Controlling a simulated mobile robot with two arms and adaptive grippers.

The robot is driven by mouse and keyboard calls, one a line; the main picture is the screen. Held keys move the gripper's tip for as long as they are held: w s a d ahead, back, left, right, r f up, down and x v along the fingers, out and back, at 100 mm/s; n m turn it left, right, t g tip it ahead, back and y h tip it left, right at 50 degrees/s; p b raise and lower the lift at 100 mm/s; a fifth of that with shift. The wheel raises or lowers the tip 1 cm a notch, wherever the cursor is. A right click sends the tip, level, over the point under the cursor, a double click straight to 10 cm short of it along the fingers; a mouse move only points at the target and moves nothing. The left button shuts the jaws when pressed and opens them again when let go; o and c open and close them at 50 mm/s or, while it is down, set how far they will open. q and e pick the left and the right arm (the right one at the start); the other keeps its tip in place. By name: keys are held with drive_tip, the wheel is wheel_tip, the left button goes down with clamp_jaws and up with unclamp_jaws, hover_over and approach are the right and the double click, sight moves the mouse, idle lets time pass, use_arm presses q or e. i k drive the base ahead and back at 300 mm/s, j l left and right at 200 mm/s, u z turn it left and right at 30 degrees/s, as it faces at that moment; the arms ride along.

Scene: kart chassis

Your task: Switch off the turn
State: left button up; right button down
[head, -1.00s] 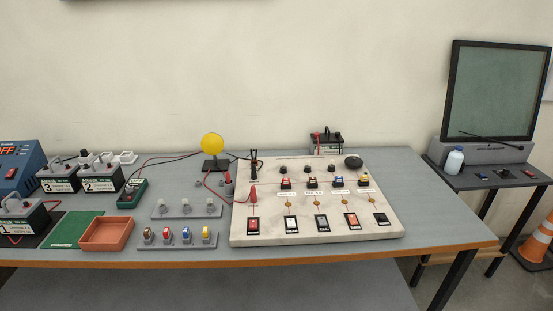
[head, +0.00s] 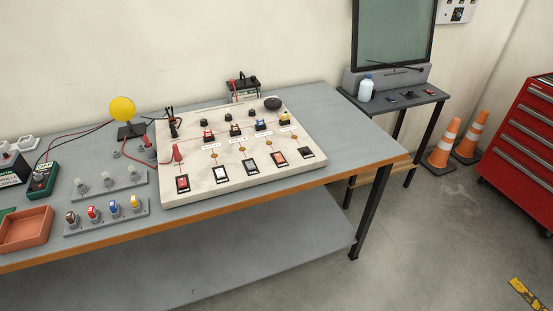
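A pale switch panel (head: 225,190) lies on the grey workbench (head: 330,140). Along its front edge is a row of rocker switches: a red one (head: 183,184) at the left, then a white one (head: 221,174), a dark one (head: 251,166), an orange-red one (head: 279,159) and a dark one (head: 307,153) at the right. Their labels are too small to read, so I cannot tell which is the turn switch. A yellow round lamp (head: 122,108) stands behind the panel's left side. Neither of my grippers is in view.
A small side table (head: 420,95) with a white bottle (head: 366,88) and small switches stands right of the bench. Traffic cones (head: 442,144) and a red tool cabinet (head: 525,135) stand farther right.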

sight(279, 159)
drive_tip(key=i+j+z, duration=0.1)
drive_tip(key=j, duration=0.3)
drive_tip(key=i+j, duration=0.15)
drive_tip(key=j, duration=0.2)
drive_tip(key=i+j+z, duration=0.15)
drive_tip(key=j, duration=0.25)
drive_tip(key=i+j+z, duration=0.1)
drive_tip(key=j, duration=0.3)
